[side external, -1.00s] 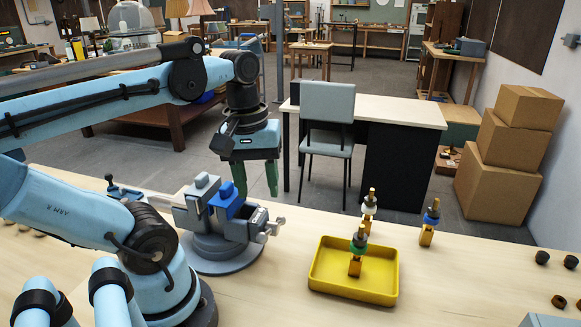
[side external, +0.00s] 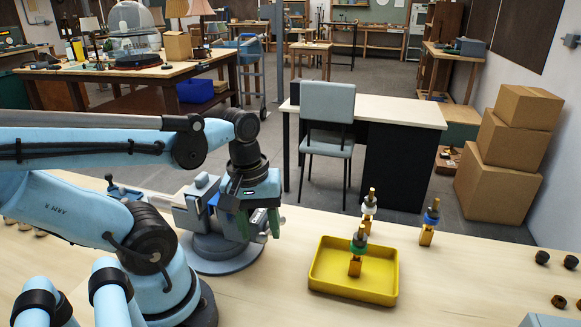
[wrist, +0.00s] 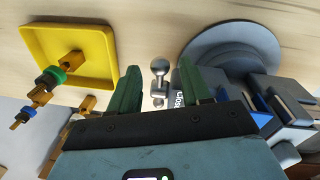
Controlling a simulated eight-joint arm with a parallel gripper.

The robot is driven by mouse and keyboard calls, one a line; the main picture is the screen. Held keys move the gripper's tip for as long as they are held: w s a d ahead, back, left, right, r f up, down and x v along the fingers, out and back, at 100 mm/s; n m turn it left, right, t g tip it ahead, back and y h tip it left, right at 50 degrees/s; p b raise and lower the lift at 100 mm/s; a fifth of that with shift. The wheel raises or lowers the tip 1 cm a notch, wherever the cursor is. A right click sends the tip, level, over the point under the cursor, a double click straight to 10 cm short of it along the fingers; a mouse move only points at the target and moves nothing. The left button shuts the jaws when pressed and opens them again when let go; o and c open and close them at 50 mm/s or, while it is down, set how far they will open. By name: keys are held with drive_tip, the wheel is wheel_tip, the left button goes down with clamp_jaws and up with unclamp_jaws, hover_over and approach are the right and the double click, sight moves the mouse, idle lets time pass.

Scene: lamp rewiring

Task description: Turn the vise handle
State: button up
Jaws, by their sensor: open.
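The grey vise (side external: 190,220) stands on a round grey base on the workbench, partly hidden behind my gripper (side external: 259,226). In the wrist view, the vise's round base (wrist: 228,50) is at upper right. The vise handle (wrist: 159,84), a metal bar with a ball end, shows between the two green fingers of my gripper (wrist: 160,70). The fingers are open, one on each side of the handle, with visible gaps. In the side view most of the handle is hidden behind the fingers.
A yellow tray (side external: 325,286) sits right of the vise, holding a brass socket with a green ring (side external: 357,250). Two more sockets, white-ringed (side external: 369,207) and blue-ringed (side external: 430,220), stand behind it. Dark caps (side external: 543,257) lie at far right. The bench front is clear.

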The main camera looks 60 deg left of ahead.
sight(261, 233)
drive_tip(key=shift+w+d+f, duration=0.1)
drive_tip(key=shift+w+f, duration=0.05)
drive_tip(key=shift+f, duration=1.45)
clamp_jaws()
